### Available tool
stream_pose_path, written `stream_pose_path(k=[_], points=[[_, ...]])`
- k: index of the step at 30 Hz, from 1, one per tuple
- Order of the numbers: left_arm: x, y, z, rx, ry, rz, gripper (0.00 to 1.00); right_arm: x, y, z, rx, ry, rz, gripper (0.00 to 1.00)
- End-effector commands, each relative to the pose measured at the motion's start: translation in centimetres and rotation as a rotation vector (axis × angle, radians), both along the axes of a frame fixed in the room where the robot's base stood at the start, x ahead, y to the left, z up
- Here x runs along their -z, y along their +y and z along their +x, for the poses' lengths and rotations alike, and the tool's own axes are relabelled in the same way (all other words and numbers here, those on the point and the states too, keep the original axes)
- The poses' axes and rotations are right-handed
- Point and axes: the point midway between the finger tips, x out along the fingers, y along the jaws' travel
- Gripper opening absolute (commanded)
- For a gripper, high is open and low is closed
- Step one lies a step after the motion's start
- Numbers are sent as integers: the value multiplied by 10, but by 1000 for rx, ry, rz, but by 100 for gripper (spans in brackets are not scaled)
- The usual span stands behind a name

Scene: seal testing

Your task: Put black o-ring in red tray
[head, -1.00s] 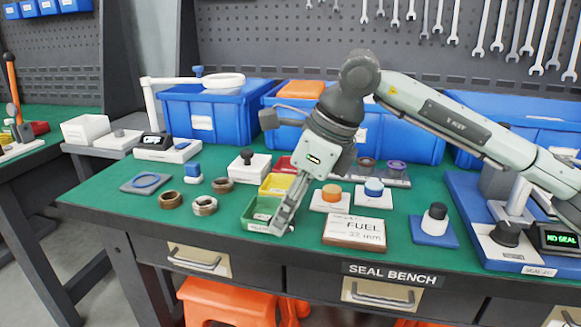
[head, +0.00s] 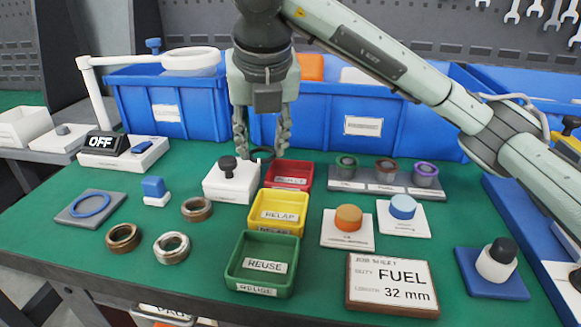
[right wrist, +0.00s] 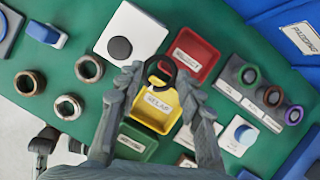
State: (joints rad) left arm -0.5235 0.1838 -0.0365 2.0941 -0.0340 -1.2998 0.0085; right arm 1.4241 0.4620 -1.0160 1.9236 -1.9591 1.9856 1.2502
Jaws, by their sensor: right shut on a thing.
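My right gripper (head: 262,148) points down above the far side of the bench, near the red tray (head: 291,167). It is shut on a black o-ring (head: 262,153), which spans the space between its fingertips. In the right wrist view the o-ring (right wrist: 160,68) hangs between the two fingers, overlapping the far edge of the yellow tray (right wrist: 150,115). The red tray (right wrist: 207,50) lies just beyond it to the upper right and looks empty apart from its label. My left gripper is not in view.
The yellow tray and green tray (head: 240,262) stand in line in front of the red one. A white block with a black knob (head: 230,185) is close on the left. Ring holders (head: 385,178) stand to the right, with blue bins (head: 400,125) behind.

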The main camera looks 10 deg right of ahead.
Motion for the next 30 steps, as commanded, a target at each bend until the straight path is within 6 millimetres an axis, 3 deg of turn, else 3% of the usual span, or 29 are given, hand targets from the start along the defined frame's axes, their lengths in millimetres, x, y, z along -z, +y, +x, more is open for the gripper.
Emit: stream_pose_path(k=[3, 9, 14, 22, 30], points=[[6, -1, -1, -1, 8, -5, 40, 16, -26, 13, 4, 2, 0, 7], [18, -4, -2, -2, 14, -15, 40, 34, -51, 27, 0, 0, 0, 7], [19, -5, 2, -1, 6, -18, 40, 41, -55, 30, -4, 1, -1, 7], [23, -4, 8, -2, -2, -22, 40, 75, -55, 29, -3, 2, -1, 7], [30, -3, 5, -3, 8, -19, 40, 78, -54, 30, -4, -1, 1, 7]])
